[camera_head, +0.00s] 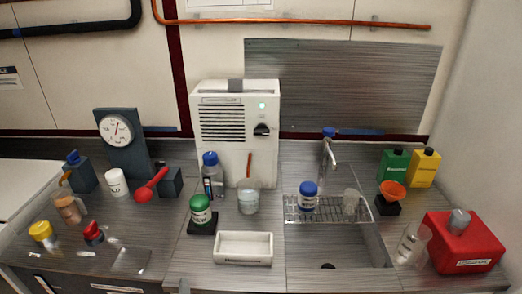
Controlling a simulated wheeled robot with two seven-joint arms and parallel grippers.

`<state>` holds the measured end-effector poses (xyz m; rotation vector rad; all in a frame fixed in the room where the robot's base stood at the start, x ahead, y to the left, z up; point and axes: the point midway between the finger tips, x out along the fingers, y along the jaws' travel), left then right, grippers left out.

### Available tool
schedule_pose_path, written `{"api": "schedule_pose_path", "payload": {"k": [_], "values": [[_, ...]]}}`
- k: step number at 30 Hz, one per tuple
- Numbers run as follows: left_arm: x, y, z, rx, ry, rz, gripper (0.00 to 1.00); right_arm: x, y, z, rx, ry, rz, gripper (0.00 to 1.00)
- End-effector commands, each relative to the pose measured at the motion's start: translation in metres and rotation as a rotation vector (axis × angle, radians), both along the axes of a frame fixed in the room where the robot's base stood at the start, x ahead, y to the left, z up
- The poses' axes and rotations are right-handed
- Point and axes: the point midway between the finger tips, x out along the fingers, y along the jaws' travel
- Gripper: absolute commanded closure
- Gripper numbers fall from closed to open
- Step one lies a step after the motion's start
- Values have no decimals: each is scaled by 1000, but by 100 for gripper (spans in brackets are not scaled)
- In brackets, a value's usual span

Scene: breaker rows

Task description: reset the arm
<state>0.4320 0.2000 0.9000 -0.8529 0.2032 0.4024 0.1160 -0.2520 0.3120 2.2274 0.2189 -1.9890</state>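Neither of my arms nor either gripper shows in the head view. The view is a slightly blurred look down at a grey lab counter (215,272) with a wall behind it. No gripper is seen touching or holding any of the things on the counter.
A white vented box (235,125) stands at the back middle. A white tray (243,248) lies at the front. A sink with a wire rack (328,214) is to its right, a red container (465,242) at far right. A dial gauge (117,130) and several bottles stand left.

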Motion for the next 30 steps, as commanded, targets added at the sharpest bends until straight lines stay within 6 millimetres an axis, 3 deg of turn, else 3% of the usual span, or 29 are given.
{"api": "schedule_pose_path", "payload": {"k": [6,15,21,28,30], "values": [[-33,24,-40,-530,96,268,25,0,3,0,4,0,-2,68],[-89,35,-80,-1148,220,758,25,3,-6,1,-6,-5,2,68],[-122,33,-92,-1389,276,1063,25,4,-14,1,-15,-6,5,68],[-153,30,-97,-1545,314,1356,25,5,-11,1,-12,-8,5,68],[-148,28,-115,-1543,320,1374,25,6,-9,2,-10,-9,4,68]]}}
